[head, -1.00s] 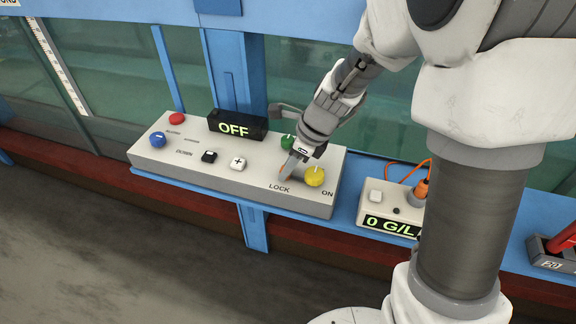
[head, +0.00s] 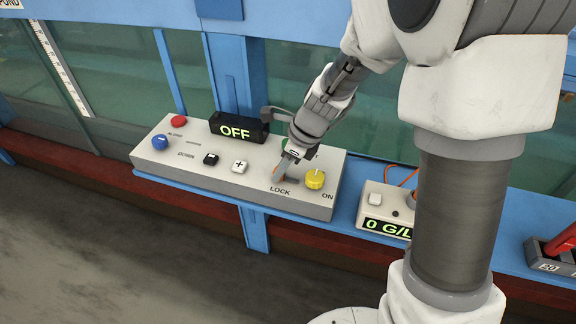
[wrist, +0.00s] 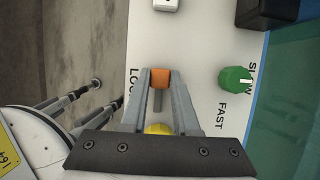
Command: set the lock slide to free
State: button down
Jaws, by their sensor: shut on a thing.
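The lock slide is a small orange block (wrist: 160,78) in the wrist view, at the upper end of a short grey slot (wrist: 158,102) in the pale panel. The word LOCK is printed beside it. My gripper (wrist: 159,76) has its two fingers on either side of the orange block, shut on it. In the head view my gripper (head: 278,177) points down at the panel (head: 190,168), just above the LOCK label, with the slot showing to its right. The fingers mostly hide the slide there. No "free" label is readable.
A yellow knob (head: 315,179) stands close right of my gripper. A green knob (wrist: 236,79) marked SLOW and FAST is behind it. A white plus button (head: 240,166) and an OFF display (head: 238,128) are to the left. A meter box (head: 388,208) stands to the right.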

jog(key=shift+w+a+r, duration=0.1)
jog(key=shift+a, duration=0.2)
jog(key=c, duration=0.6)
grip_release()
jog(key=shift+c, duration=0.2)
jog(key=p+v, duration=0.3)
jog(key=v, duration=1.4)
jog(key=shift+d+r, duration=0.1)
jog(key=shift+r, duration=0.05)
